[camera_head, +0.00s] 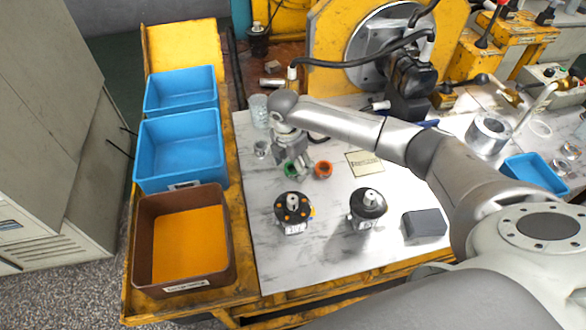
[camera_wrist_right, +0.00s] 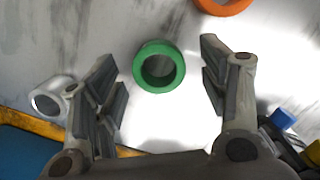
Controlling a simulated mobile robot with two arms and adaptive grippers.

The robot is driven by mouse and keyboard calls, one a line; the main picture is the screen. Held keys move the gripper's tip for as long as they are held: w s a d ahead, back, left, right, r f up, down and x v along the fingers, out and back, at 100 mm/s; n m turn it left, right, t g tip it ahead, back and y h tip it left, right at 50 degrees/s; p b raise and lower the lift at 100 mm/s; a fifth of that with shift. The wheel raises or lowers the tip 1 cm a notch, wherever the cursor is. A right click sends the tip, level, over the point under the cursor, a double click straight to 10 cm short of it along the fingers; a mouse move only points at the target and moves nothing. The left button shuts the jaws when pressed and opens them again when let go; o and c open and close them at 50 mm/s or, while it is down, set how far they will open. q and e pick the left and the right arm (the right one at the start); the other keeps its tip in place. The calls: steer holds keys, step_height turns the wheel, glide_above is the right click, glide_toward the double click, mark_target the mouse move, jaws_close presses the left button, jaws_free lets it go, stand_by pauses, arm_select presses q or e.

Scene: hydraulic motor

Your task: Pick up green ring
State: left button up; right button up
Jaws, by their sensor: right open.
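The green ring (camera_wrist_right: 158,67) lies on the pale tabletop. In the right wrist view it is between the two open fingers of my right gripper (camera_wrist_right: 163,85) and touches neither. In the head view the green ring (camera_head: 291,169) is partly hidden behind my right gripper (camera_head: 294,166), which is close above it, pointing down. The right gripper is open and empty. My left gripper is not in view.
An orange ring (camera_head: 323,169) lies just right of the green one. A metal ring (camera_head: 262,149) is to the left. Two black-topped motor parts (camera_head: 293,208) (camera_head: 367,205) stand in front. Blue bins (camera_head: 180,146) and a brown bin (camera_head: 228,240) line the left side.

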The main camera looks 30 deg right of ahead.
steer(key=shift+f, duration=0.55)
steer(key=c, duration=0.8)
steer(key=shift+r, duration=0.15)
